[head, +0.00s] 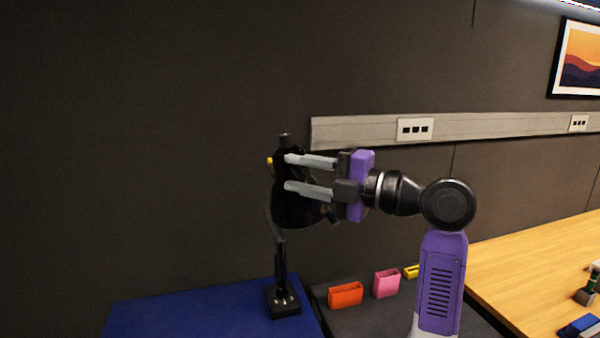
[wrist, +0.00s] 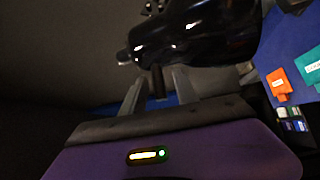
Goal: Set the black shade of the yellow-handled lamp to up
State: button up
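The lamp's glossy black shade (head: 295,210) is in the middle of the head view, with its wide part low and its narrow top up. A small bit of the yellow handle (head: 269,161) shows at its left edge. The lamp's dark stem and base (head: 283,302) stand below. My gripper (head: 289,173) is at the shade's upper part with its two grey fingers apart. In the wrist view the shade (wrist: 200,38) fills the top, beyond the fingers (wrist: 157,85). A dark stub (wrist: 157,82) shows between them, with no clear contact.
The lamp stands on a blue surface (head: 210,310). To its right are an orange holder (head: 345,295), a pink holder (head: 386,284) and a small yellow item (head: 411,271). A wooden desk (head: 535,265) lies further right. A wall rail (head: 350,132) runs behind my gripper.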

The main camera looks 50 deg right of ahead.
grip_shut()
dwell(1.3)
